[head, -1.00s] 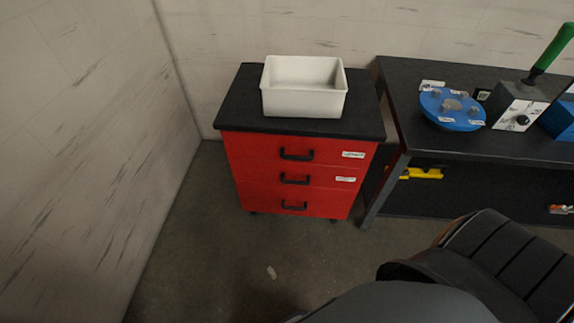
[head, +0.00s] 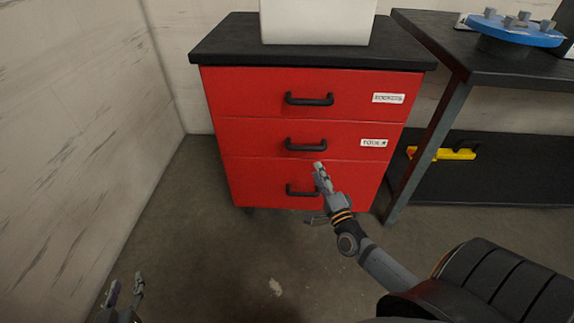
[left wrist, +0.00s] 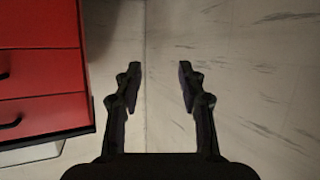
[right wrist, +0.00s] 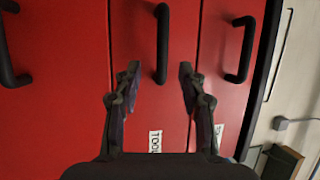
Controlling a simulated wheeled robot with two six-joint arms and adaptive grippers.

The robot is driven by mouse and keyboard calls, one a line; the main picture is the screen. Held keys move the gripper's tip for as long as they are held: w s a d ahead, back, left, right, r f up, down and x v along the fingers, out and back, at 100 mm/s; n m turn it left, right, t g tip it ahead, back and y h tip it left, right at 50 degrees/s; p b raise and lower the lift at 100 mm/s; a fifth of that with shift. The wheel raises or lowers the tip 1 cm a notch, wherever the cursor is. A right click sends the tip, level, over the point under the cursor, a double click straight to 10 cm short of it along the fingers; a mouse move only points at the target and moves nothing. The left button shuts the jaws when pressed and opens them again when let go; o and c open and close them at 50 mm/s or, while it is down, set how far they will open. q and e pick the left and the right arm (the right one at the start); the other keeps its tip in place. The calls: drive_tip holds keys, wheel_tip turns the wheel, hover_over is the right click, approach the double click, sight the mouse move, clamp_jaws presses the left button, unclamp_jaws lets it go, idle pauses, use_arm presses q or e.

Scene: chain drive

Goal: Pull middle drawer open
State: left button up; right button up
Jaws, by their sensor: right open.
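The red cabinet (head: 240,135) has three drawers, all shut flush. The middle drawer (head: 255,140) has a black bar handle (head: 305,145) and a "TOOLS" label (head: 373,143). My right gripper (head: 316,192) is open and empty, in front of the cabinet and a little below and right of that handle in the head view. In the right wrist view the middle handle (right wrist: 162,43) stands ahead, roughly between the open fingertips (right wrist: 159,72), not visibly touched. My left gripper (head: 125,285) is open and empty at the lower left, also seen open in the left wrist view (left wrist: 159,72).
A white bin (head: 315,28) stands on the black cabinet top (head: 225,45). A dark workbench (head: 450,60) with a blue disc (head: 515,32) is at the right, a yellow tool (head: 455,154) on its lower shelf. A wall (head: 70,130) bounds the left. The floor in front is clear.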

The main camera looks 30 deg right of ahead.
sight(306, 148)
drive_tip(key=b+x, duration=0.1)
drive_tip(key=x, duration=0.9)
drive_tip(key=shift+r, duration=0.1)
drive_tip(key=shift+w+r+b, duration=0.1)
drive_tip(key=shift+w+b, duration=0.15)
drive_tip(key=shift+b, duration=0.05)
use_arm(q)
wheel_tip(306, 148, up, 18)
drive_tip(key=w+t, duration=0.2)
drive_tip(key=t, duration=0.6)
drive_tip(key=shift+w+a, duration=0.15)
drive_tip(key=shift+w, duration=0.25)
use_arm(e)
drive_tip(key=shift+c, duration=0.3)
clamp_jaws()
